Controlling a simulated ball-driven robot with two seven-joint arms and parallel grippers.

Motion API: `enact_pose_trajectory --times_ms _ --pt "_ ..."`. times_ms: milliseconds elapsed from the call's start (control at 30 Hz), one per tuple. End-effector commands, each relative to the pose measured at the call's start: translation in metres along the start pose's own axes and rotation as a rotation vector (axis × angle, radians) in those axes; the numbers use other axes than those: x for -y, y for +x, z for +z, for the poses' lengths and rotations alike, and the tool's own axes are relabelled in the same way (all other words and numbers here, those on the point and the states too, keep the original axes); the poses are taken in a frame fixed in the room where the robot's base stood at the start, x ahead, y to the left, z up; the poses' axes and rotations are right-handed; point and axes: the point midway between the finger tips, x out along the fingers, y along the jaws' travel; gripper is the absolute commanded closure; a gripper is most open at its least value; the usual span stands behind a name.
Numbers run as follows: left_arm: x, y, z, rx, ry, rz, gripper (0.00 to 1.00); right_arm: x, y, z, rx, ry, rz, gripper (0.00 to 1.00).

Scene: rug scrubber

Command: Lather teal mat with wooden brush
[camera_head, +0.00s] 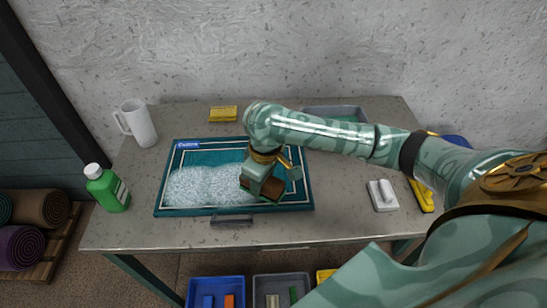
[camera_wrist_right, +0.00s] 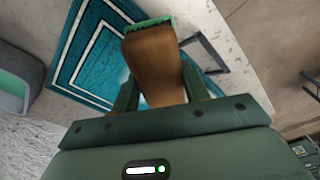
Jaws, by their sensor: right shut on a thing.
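The teal mat (camera_head: 222,157) lies flat on the table with white border lines and a small blue label at its upper left corner. White foam (camera_head: 200,186) covers much of its lower left and middle; its upper strip and right side look bare. My right gripper (camera_head: 262,178) is over the mat, right of its middle, shut on the wooden brush (camera_head: 266,190). In the right wrist view the brush (camera_wrist_right: 155,62) shows brown wood with green bristles at its far end, held between the fingers (camera_wrist_right: 160,92). Whether the bristles touch the mat is hidden. My left gripper is out of view.
A white pitcher (camera_head: 137,123) and green bottle (camera_head: 107,190) stand left of the mat. A yellow sponge (camera_head: 223,114) and grey tray (camera_head: 350,112) lie behind. A white-handled tool (camera_head: 382,196) lies right. A dark handle-like piece (camera_head: 232,220) sits at the mat's front edge.

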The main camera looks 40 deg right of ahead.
Motion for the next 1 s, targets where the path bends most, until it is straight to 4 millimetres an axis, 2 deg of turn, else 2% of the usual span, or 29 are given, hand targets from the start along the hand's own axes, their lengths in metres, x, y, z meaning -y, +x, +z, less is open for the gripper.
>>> enact_pose_trajectory --times_ms 100,300,500,700,833,1000 --pt "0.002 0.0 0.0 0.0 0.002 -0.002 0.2 -0.021 0.001 -0.013 0.005 -0.27 -0.028 0.84" --pt "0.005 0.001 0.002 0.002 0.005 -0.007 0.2 -0.046 0.006 -0.022 0.003 -0.81 -0.085 0.84" --pt "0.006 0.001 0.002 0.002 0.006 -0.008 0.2 -0.061 0.013 -0.024 -0.009 -1.388 -0.146 0.84" --pt "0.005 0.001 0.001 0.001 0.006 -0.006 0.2 -0.065 0.019 -0.022 -0.021 -1.872 -0.201 0.84" --pt "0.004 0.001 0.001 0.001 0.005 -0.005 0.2 -0.065 0.021 -0.022 -0.023 -2.06 -0.224 0.84" --pt "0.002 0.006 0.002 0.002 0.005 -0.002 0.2 -0.065 0.027 -0.021 -0.025 -2.144 -0.236 0.84"
